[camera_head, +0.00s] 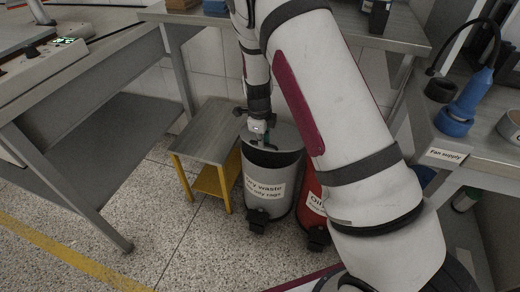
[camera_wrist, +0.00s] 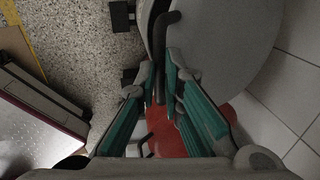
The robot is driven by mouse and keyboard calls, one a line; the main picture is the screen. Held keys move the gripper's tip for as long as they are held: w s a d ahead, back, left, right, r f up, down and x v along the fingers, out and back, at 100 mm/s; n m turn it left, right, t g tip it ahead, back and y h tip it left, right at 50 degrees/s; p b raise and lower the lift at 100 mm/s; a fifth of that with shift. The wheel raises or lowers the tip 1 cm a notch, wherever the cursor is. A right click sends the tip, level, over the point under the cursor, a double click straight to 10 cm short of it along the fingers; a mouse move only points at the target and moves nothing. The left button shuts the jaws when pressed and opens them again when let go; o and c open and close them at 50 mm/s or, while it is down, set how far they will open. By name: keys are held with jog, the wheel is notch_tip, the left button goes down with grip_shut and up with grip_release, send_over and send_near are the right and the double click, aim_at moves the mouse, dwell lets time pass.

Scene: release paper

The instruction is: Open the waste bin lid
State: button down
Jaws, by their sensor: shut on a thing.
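The grey waste bin (camera_head: 285,180), labelled for dry waste, stands on the floor beside a red bin (camera_head: 311,190). The lid also fills the upper right of the wrist view (camera_wrist: 230,45). My gripper (camera_head: 262,139) points down at the lid. In the wrist view its teal fingers (camera_wrist: 168,72) are shut on the dark curved lid handle (camera_wrist: 162,38). My arm hides part of the lid and most of the red bin.
A small yellow-legged step table (camera_head: 205,133) stands close left of the grey bin. Dark foot pedals (camera_head: 257,218) stick out at the front of the bins. Metal benches stand left, behind and right. The speckled floor (camera_head: 180,235) in front is clear.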

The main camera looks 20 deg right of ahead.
jog(key=w+d+r+p, duration=0.2)
jog(key=w+r, duration=0.1)
jog(key=r, duration=0.2)
jog(key=shift+w+d, duration=0.25)
jog(key=shift+d, duration=0.1)
jog(key=c, duration=1.7)
grip_release()
jog(key=r, duration=0.4)
jog(key=s+a+r, duration=0.1)
jog(key=r, duration=0.2)
jog(key=s+r, duration=0.1)
jog(key=r, duration=0.3)
jog(key=shift+a+r, duration=0.3)
jog(key=shift+a, duration=0.1)
